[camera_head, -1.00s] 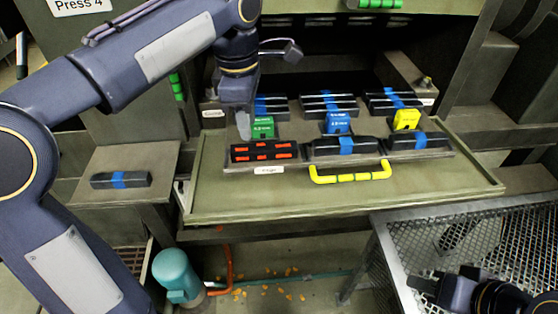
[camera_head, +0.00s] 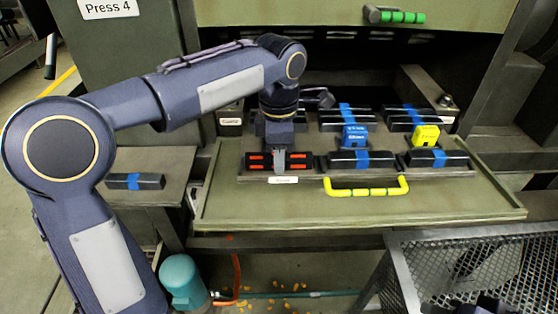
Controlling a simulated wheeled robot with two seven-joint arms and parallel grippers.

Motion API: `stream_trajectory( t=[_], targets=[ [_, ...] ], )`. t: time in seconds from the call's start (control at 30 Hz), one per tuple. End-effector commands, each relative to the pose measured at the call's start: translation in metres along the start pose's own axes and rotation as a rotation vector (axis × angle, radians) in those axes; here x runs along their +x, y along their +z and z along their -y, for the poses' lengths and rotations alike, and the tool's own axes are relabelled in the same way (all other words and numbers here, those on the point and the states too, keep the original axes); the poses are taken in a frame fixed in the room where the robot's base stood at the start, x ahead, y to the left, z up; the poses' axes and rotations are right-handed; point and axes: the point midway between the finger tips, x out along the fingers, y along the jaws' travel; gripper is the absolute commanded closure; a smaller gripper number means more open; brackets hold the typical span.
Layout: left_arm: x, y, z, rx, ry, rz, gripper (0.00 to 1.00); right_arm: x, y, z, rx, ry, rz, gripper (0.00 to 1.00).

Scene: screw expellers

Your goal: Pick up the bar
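A black bar with red marks (camera_head: 257,162) lies at the front left of the tray on the pulled-out green shelf. My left gripper (camera_head: 279,163) points down at the middle of this bar and hides part of it. I cannot tell whether its fingers are apart or closed on the bar. Black bars with blue bands lie beside it (camera_head: 345,161) and at the front right (camera_head: 425,159), with more behind. Another blue-banded bar (camera_head: 135,181) lies on the side ledge at left. Part of my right gripper (camera_head: 488,305) shows at the bottom right edge, too cut off to read.
A blue block (camera_head: 355,137) and a yellow block (camera_head: 425,136) stand among the bars. A yellow handle (camera_head: 367,191) is at the tray's front. The green shelf (camera_head: 260,205) is clear in front. A metal mesh bin (camera_head: 440,262) stands at lower right.

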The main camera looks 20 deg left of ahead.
Motion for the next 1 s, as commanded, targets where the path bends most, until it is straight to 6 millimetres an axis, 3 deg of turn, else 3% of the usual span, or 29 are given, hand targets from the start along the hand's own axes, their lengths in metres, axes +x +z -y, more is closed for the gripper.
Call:
stream_trajectory(
  t=[0.07,0.3,0.77,0.93,1.0],
  targets=[
    [0.000,0.000,0.000,0.000,0.000,0.000,0.69,0.000,0.000,0.000,0.000,0.000,0.000,0.66],
    [-0.001,0.000,0.000,0.000,0.000,0.000,0.99,0.000,0.000,0.000,0.000,0.000,0.000,0.66],
    [-0.008,0.001,0.000,0.000,0.003,0.002,1.00,-0.001,0.000,0.000,0.000,0.000,0.000,0.66],
    [-0.032,0.001,-0.001,0.000,0.006,0.003,1.00,-0.003,-0.002,0.001,0.000,0.000,0.000,0.66],
    [-0.045,-0.001,0.009,0.003,0.007,0.004,1.00,-0.002,-0.001,0.001,0.000,0.000,0.000,0.66]
  ],
)
